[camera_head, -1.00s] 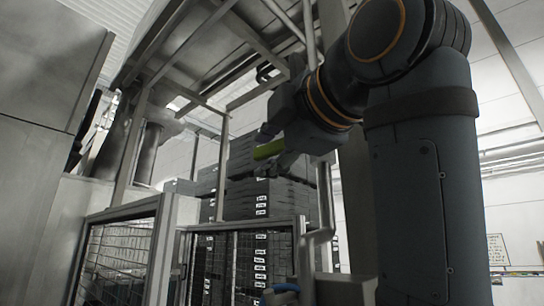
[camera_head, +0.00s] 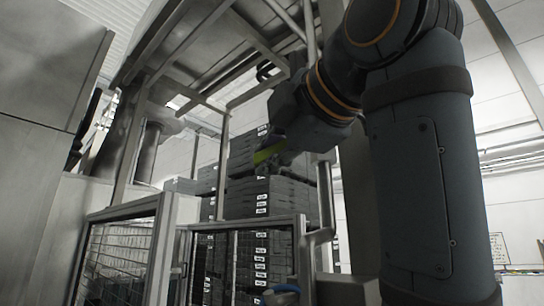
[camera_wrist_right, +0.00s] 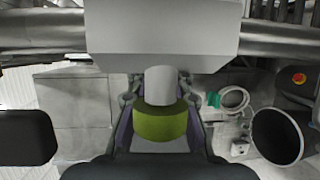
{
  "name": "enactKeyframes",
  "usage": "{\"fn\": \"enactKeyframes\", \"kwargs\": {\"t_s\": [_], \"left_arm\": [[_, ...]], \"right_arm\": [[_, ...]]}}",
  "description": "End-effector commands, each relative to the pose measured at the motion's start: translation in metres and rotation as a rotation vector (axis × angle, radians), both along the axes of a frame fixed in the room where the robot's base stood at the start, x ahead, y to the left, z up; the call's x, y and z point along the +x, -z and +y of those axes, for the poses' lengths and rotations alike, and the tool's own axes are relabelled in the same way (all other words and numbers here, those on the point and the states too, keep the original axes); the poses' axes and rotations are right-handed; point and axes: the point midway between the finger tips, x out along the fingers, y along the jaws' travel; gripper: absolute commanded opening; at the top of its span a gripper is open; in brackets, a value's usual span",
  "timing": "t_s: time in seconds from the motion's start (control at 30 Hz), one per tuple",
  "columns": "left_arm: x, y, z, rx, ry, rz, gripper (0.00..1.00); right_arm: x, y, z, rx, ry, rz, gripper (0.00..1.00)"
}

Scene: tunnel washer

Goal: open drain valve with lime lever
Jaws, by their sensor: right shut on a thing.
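The lime lever (camera_head: 265,154) shows as a short yellow-green bar in the head view, at the right gripper (camera_head: 272,150). In the right wrist view the lime lever (camera_wrist_right: 160,122) is a thick round grip on a pale grey stem (camera_wrist_right: 159,85), with one finger on each side of it. My right gripper (camera_wrist_right: 160,115) is shut on it. A pale grey block, perhaps the valve body (camera_wrist_right: 145,35), fills the top middle of the wrist view. My left gripper is not in view.
A wire-mesh fence with metal posts (camera_head: 165,240) stands in the lower left. Stacks of dark crates (camera_head: 262,195) stand behind it. Metal beams and a pipe run overhead. A large grey cabinet (camera_head: 40,150) fills the left. A blue item (camera_head: 285,288) sits low in the middle.

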Motion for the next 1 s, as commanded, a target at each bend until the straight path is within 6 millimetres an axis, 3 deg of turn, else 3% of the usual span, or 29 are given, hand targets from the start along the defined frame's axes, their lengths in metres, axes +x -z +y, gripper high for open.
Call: {"fn": "enactKeyframes", "kwargs": {"t_s": [0.17,0.3,0.5,1.0], "left_arm": [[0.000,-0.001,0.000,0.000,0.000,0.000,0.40],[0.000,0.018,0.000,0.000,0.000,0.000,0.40],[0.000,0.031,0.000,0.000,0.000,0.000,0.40],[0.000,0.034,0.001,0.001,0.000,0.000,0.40]], "right_arm": [[-0.002,0.008,-0.001,-0.105,0.001,0.074,0.00],[-0.003,0.020,-0.003,-0.193,0.004,0.136,0.00],[-0.005,0.025,-0.006,-0.297,0.003,0.215,0.00],[-0.008,0.031,-0.009,-0.410,-0.002,0.298,0.00]]}}
